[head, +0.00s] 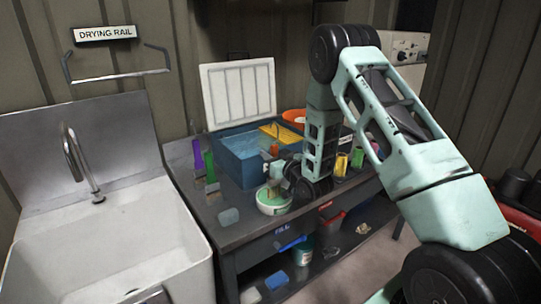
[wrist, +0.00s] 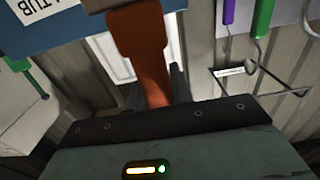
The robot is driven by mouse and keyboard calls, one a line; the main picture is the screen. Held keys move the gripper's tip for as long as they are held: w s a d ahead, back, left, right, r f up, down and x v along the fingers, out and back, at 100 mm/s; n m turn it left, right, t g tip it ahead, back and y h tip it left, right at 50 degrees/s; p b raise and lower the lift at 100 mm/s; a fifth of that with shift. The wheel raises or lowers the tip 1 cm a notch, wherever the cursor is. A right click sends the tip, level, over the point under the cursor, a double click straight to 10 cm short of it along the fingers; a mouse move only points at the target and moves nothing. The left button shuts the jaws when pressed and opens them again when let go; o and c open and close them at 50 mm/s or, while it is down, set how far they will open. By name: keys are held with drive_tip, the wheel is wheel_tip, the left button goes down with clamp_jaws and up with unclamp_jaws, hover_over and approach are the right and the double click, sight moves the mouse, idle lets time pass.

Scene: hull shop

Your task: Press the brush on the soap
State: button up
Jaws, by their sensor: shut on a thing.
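My gripper (head: 282,173) is shut on the orange handle of the brush (wrist: 140,55). In the wrist view the handle runs up to a brown block at the top edge, and the bristles are out of sight. In the head view a bit of orange handle (head: 275,150) shows above my gripper. A round pale tin with a green band (head: 272,208), seemingly the soap, stands on the bench right below my gripper. The brush's lower end is at or just above the tin's top; I cannot tell whether it touches the soap.
A blue tub (head: 228,168) with water stands behind my gripper, its white ribbed lid upright. Purple (head: 197,152) and green (head: 210,165) handles stand at the left. A sink (head: 105,235) and a drying rail (head: 120,76) are further left.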

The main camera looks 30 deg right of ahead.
wheel_tip(320, 180, up, 7)
drive_tip(key=p, duration=0.3)
idle(0.5)
idle(0.5)
